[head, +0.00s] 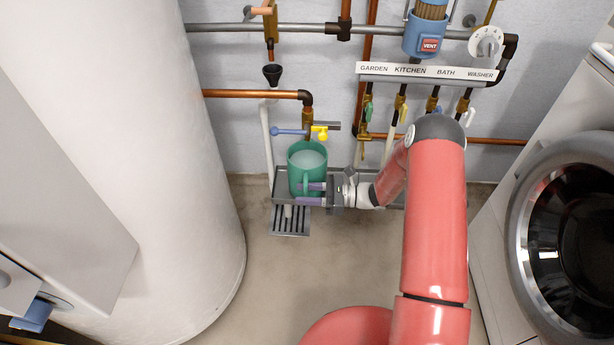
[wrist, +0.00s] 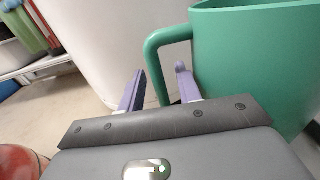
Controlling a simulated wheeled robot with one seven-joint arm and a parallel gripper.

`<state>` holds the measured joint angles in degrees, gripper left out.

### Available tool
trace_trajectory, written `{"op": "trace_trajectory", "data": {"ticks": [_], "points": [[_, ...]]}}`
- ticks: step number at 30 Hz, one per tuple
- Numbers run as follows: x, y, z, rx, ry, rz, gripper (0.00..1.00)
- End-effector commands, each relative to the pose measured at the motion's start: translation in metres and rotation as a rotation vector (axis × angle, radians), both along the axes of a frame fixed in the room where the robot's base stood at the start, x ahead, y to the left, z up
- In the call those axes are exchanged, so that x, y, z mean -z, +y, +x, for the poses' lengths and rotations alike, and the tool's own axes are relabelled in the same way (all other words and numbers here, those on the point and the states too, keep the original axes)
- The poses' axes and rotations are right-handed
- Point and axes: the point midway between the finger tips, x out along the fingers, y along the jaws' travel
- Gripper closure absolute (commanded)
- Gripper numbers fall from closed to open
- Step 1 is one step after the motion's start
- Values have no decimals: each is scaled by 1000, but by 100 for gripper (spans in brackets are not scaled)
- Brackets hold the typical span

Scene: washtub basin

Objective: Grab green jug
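The green jug (head: 297,175) stands upright on a grey basin ledge below the taps, with pale liquid or a pale inside showing at its open top. In the wrist view the jug (wrist: 262,65) fills the right side, its handle reaching to the left. My gripper (head: 308,194) is at the jug's front right, level with the handle. In the wrist view my gripper's (wrist: 160,82) two purple fingers are apart, one on each side of the lower handle. Gaps show between handle and fingers, so it is open. The handle's lower end is hidden behind the gripper body.
A yellow-handled tap (head: 320,132) and a blue lever (head: 289,131) sit just above the jug. A slotted grate (head: 290,221) lies in front. A white tank (head: 190,200) stands left and a washing machine (head: 560,220) right. Pipes cross the wall behind.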

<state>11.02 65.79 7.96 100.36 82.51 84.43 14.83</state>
Motion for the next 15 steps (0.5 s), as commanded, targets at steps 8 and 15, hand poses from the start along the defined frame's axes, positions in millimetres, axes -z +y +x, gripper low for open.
{"op": "trace_trajectory", "data": {"ticks": [8,15], "points": [[0,3,0,0,-1,0,67],[0,3,0,0,-1,0,99]]}}
